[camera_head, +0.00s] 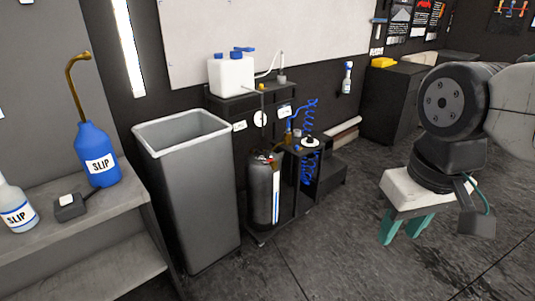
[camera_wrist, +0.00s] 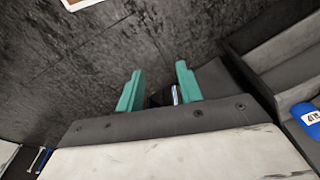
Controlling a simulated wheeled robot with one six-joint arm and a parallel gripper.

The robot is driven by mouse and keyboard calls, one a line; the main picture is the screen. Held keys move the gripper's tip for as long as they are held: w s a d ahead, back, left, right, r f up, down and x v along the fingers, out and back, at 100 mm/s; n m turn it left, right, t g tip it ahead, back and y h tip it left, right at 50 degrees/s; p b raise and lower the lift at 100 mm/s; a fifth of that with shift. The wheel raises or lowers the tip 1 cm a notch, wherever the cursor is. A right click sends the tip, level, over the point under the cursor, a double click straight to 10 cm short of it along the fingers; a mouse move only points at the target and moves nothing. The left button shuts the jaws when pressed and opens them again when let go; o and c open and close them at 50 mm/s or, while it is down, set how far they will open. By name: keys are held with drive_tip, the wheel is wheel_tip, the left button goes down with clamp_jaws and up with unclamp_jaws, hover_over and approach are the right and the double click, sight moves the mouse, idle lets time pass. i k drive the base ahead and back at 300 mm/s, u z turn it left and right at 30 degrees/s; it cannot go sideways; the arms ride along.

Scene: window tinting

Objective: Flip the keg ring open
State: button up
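The keg (camera_head: 263,192) is a dark upright cylinder with a white label strip, standing on a low black cart in the middle of the head view. Small fittings with a bit of red sit on its top; the ring is too small to make out there. My gripper (camera_head: 402,230) hangs at the right of the head view, well apart from the keg, with teal fingers pointing down. In the wrist view my gripper (camera_wrist: 159,70) has its fingers spread with a clear gap and nothing held. I cannot identify the keg or its ring in the wrist view.
A tall grey bin (camera_head: 190,190) stands just left of the keg. Blue coiled hose (camera_head: 307,170) hangs at the cart's right. A white jug (camera_head: 231,76) sits on a shelf behind. A bench with a blue bottle (camera_head: 96,155) is at left. Open floor (camera_head: 330,245) lies between gripper and cart.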

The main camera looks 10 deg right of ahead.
sight(273, 159)
drive_tip(key=k, duration=0.65)
drive_tip(key=u, duration=0.55)
drive_tip(key=i, duration=1.65)
drive_tip(key=z, duration=0.75)
